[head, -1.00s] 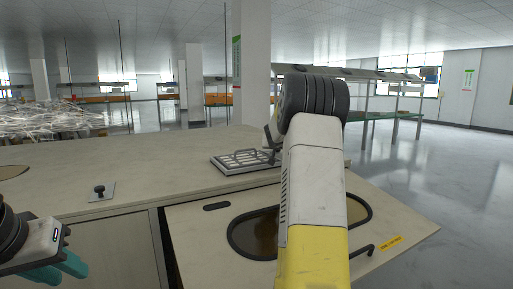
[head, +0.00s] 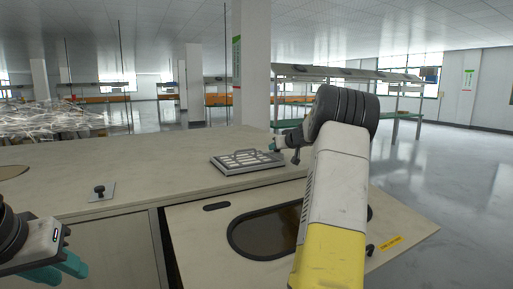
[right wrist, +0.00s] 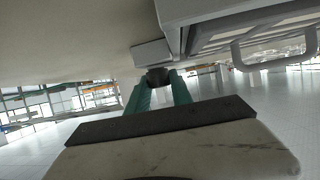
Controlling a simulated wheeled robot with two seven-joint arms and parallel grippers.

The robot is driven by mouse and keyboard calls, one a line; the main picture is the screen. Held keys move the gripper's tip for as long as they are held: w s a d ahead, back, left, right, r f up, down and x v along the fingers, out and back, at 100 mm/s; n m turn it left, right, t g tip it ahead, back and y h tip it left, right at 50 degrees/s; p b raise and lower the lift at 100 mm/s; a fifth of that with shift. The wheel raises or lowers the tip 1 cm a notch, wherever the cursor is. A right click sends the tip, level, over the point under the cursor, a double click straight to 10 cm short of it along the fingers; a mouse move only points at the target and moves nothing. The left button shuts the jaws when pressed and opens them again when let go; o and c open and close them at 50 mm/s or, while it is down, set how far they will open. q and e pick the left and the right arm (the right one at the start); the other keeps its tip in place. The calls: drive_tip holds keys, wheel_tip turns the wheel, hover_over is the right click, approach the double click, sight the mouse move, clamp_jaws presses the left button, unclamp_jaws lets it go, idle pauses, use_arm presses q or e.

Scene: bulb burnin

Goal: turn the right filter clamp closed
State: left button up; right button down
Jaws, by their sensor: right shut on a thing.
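The filter (head: 246,161), a pale framed panel with a handle, lies on the bench top in the head view. It also shows upper right in the right wrist view (right wrist: 245,38). My right gripper (head: 277,143) is at the filter's far right end, mostly hidden behind my own wrist. In the right wrist view its teal fingers (right wrist: 159,86) are shut on a small dark piece, the right filter clamp (right wrist: 158,76), beside the filter frame. The clamp's exact angle is hard to tell. My left gripper (head: 58,268) hangs at the lower left, away from the filter; its finger gap is unclear.
A black knob on a metal plate (head: 101,192) stands on the bench top (head: 150,165). In front, a sloping panel has a dark oval window (head: 262,236), a black handle (head: 369,250) and a yellow label (head: 391,242). My right arm covers part of it. The bench between knob and filter is clear.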

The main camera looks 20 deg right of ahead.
drive_tip(key=shift+n+g+y, duration=0.3)
drive_tip(key=shift+n+y, duration=1.3)
drive_tip(key=shift+y, duration=0.3)
drive_tip(key=shift+r, duration=0.1)
drive_tip(key=c, duration=1.1)
unclamp_jaws()
drive_tip(key=shift+c, duration=0.2)
drive_tip(key=v, duration=0.7)
drive_tip(key=shift+s+d, duration=0.2)
drive_tip(key=shift+s, duration=0.05)
